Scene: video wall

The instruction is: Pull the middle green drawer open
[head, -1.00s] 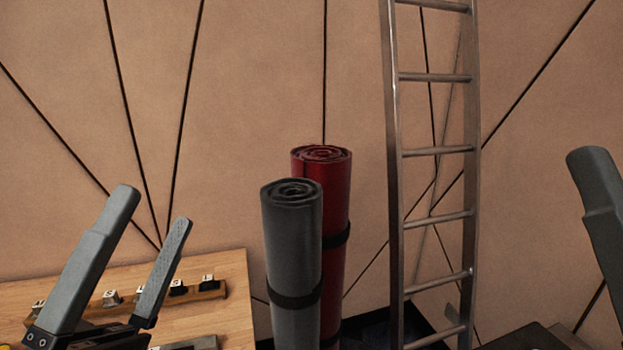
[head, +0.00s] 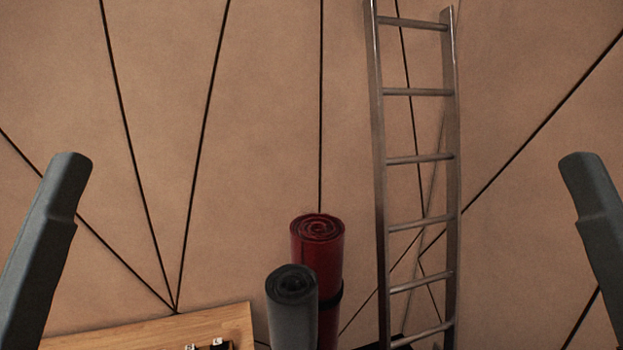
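No green drawer shows in the head view. Nothing is seen touching either visible finger.
A wooden tabletop (head: 150,332) with small black-and-white blocks (head: 217,345) is at the bottom left. A grey rolled mat (head: 292,310) and a red rolled mat (head: 318,245) stand in the middle. A metal ladder (head: 416,160) leans against the tan wall (head: 270,120).

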